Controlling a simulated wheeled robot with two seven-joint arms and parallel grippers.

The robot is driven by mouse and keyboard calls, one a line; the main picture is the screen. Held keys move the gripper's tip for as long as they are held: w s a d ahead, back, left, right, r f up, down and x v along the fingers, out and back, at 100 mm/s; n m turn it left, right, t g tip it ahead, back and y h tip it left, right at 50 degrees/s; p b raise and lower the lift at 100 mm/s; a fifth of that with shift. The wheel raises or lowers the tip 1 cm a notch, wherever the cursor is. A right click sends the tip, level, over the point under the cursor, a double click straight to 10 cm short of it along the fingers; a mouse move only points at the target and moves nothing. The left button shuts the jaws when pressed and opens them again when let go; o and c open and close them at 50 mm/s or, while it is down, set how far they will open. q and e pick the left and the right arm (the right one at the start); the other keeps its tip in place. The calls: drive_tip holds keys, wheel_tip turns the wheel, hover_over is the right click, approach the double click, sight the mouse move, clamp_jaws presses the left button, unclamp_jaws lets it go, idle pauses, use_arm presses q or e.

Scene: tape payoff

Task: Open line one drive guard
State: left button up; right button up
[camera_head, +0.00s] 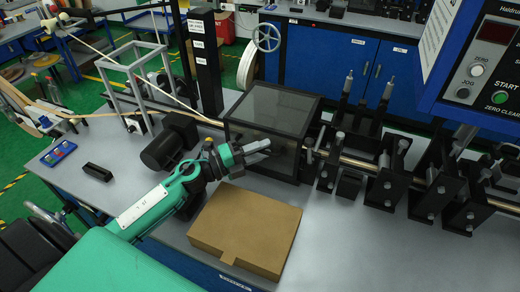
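The drive guard (273,108) is a box with a black frame and dark see-through panels, standing on the grey bench around the middle of the view. Its top panel looks level and closed down. My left gripper (262,147) comes in from the lower left on a green and white arm. Its grey fingers are at the guard's front left side, low, over the front panel in the picture. I cannot tell whether they touch the guard, or how far apart they are. My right gripper is not in view.
A black cylindrical motor (163,149) stands left of the guard. A brown cardboard box (246,228) lies on the bench in front. Black roller stands (390,170) fill the right side. A blue control panel (490,65) hangs at upper right. A small black block (97,172) lies at left.

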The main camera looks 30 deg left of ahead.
use_arm(q)
clamp_jaws()
